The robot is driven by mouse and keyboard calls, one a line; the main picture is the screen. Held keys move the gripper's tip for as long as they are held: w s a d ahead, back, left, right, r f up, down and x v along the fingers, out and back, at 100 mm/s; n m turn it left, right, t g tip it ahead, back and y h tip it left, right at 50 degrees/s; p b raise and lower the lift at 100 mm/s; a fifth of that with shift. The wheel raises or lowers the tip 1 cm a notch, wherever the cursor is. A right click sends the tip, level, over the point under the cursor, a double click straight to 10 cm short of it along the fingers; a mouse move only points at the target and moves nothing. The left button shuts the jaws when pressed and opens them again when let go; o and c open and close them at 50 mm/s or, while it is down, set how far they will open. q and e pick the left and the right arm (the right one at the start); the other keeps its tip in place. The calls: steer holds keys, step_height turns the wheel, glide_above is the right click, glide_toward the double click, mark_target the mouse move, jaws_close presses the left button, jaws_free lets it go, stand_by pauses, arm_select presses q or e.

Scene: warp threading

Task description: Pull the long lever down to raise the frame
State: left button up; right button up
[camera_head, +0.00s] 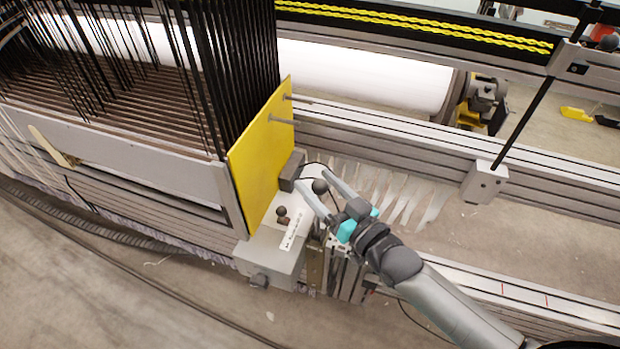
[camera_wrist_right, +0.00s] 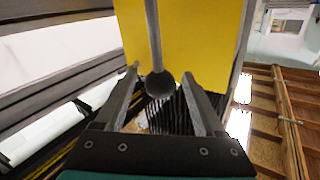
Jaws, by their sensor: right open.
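The long lever ends in a dark round knob (camera_head: 320,186) beside the yellow plate (camera_head: 262,150). In the right wrist view its grey rod (camera_wrist_right: 153,35) runs down to the knob (camera_wrist_right: 160,85). My right gripper (camera_head: 314,176) is open, with its two fingers on either side of the knob; in the wrist view small gaps seem to show beside it. A second, shorter lever with a dark knob (camera_head: 282,211) stands on the grey control box (camera_head: 268,252). The frame (camera_head: 150,160) with many dark heddles is left of the yellow plate. My left gripper is out of view.
A white roll (camera_head: 365,75) lies behind the metal rails (camera_head: 400,140). Pale loose threads (camera_head: 400,195) hang right of my gripper. A grey block with a black rod (camera_head: 485,182) stands further right. Bare floor (camera_head: 130,300) is at the front left.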

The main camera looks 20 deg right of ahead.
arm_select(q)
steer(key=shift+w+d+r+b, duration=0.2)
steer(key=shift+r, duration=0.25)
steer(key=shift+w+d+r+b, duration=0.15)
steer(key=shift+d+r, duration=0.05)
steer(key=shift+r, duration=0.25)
arm_select(e)
steer(key=shift+x, duration=1.5)
jaws_close()
